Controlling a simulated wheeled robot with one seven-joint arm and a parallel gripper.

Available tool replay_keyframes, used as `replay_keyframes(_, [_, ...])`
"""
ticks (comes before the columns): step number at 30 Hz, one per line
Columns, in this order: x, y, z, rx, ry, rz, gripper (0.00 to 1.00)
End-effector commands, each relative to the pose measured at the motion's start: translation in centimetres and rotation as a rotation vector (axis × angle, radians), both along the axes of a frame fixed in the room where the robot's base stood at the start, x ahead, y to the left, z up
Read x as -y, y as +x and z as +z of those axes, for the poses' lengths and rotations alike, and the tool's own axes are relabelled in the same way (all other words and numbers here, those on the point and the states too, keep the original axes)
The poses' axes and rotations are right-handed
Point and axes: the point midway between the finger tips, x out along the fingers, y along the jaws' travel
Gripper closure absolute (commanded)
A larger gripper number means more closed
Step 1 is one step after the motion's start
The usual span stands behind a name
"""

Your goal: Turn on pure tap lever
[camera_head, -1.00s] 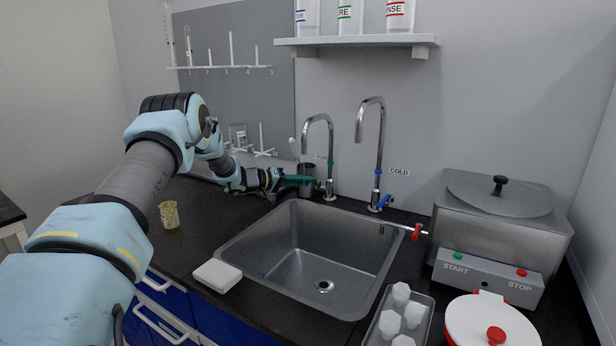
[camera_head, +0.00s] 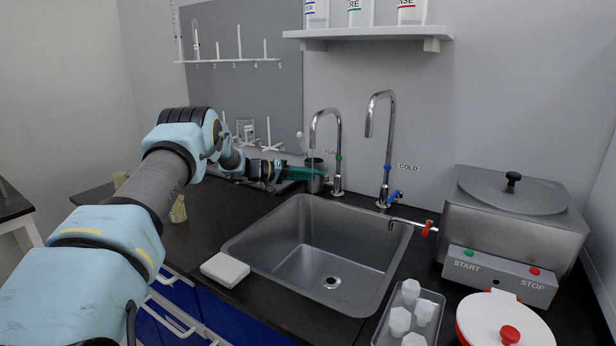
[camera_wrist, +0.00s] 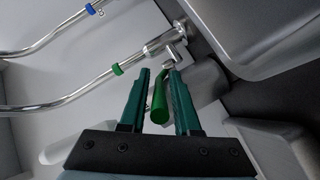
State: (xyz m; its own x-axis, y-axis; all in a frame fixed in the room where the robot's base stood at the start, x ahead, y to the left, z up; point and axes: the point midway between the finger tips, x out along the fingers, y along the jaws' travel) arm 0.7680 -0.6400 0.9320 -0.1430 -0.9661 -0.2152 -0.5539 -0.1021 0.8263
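The pure tap (camera_head: 338,140) is the left chrome gooseneck behind the sink and carries a green band. In the wrist view its neck also shows with the green band (camera_wrist: 117,69). Its green lever (camera_wrist: 159,103) lies between the two green fingers of my gripper (camera_wrist: 161,75). The fingers are apart, with gaps beside the lever; I cannot tell whether either touches it. In the head view my gripper (camera_head: 312,174) reaches in from the left at the tap's base, and the lever is hard to make out there.
The cold tap (camera_head: 390,140) with a blue lever stands to the right. The sink (camera_head: 290,262) lies in front. A steel distiller (camera_head: 512,230) and a tray (camera_head: 378,335) are at the right, a white box (camera_head: 225,269) at the front left.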

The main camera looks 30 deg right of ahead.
Motion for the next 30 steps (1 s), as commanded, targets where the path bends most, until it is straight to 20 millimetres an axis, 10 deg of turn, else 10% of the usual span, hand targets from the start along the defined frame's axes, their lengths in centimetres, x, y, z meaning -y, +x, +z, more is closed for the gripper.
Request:
replay_keyframes(14, [-0.6,0.1,0.1,0.001,0.001,0.000,0.54])
replay_keyframes(30, [-9.5,1.4,2.0,0.001,0.001,0.000,0.54])
